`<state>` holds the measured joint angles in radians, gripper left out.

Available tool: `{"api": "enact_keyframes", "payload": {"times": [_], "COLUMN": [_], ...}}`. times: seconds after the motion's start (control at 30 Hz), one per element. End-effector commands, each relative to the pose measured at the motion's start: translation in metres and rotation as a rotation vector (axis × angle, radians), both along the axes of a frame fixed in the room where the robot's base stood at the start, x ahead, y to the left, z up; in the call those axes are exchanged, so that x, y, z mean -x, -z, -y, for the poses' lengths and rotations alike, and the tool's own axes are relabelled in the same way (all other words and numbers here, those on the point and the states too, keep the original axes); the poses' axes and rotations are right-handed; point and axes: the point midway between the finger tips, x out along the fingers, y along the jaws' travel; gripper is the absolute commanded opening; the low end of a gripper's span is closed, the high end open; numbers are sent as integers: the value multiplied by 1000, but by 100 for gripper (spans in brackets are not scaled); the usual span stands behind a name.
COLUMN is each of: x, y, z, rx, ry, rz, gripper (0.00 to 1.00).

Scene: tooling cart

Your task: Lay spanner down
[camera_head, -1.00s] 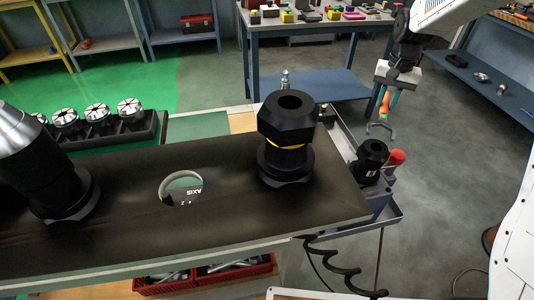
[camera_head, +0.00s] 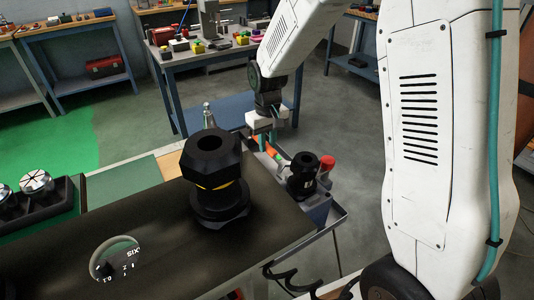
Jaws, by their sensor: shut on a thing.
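My gripper (camera_head: 262,136) hangs pointing down beyond the far right corner of the dark cart top. It is shut on the spanner (camera_head: 268,149), of which a short orange and green stretch of handle shows under the fingers. The rest of the spanner is hidden or too small to make out. It is close above or within the grey side tray (camera_head: 337,213); I cannot tell whether it touches the tray.
In the tray stand a black tool holder (camera_head: 303,175) and a red-topped thing (camera_head: 327,163). A large black holder (camera_head: 216,178) stands on the cart top (camera_head: 165,234), left of my gripper. A blue workbench (camera_head: 215,58) with small parts is behind.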

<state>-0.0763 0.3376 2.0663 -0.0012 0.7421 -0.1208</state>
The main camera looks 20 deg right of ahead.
Motion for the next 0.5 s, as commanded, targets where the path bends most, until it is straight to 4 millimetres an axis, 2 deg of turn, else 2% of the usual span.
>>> {"api": "enact_keyframes", "payload": {"times": [0.3, 0.5], "x": [0, 0], "y": [37, 37], "z": [0, 0], "rx": [0, 0], "ry": [1, 1], "rz": [-1, 1], "gripper": [0, 0]}}
